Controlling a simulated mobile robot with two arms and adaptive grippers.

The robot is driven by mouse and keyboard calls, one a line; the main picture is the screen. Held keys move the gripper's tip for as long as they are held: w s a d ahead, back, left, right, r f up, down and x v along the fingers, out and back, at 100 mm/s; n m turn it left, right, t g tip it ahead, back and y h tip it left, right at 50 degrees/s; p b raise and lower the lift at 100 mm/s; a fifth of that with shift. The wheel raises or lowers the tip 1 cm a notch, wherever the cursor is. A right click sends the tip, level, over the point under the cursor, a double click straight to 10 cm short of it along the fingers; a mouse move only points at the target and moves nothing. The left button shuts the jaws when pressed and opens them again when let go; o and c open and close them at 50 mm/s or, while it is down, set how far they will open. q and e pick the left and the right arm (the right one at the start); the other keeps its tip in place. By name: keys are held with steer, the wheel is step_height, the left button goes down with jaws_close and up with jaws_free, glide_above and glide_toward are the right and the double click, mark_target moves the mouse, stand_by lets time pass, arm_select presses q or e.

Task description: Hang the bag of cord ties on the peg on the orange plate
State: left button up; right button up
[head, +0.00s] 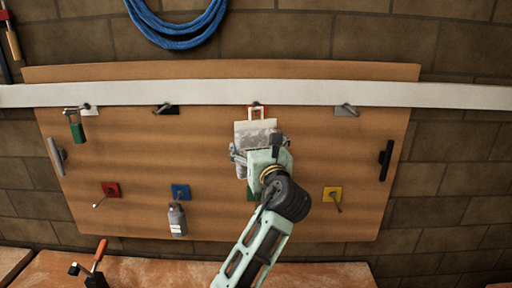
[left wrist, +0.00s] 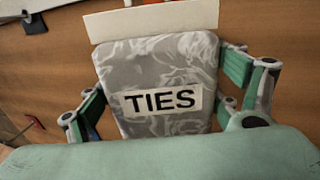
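The bag of cord ties (left wrist: 160,65) is grey and patterned, with a "TIES" label and a pale header card. In the head view its card (head: 255,128) shows just below the orange plate (head: 251,112). A pale loop-like shape overlaps the plate; I cannot tell whether it is round the peg (head: 256,104). My left gripper (head: 262,150) is in front of the board, its fingers at the bag's two side edges and seemingly shut on them. The wrist view shows the fingers (left wrist: 165,90) on either side of the bag. My right gripper is not in view.
A white rail (head: 180,94) crosses the wooden board (head: 330,155). A green padlock (head: 77,131) hangs at the left and a grey bottle (head: 177,220) below the blue plate (head: 181,192). Two handles flank the board.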

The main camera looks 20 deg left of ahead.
arm_select(q)
steer(key=o, duration=0.4)
steer(key=shift+c, duration=0.2)
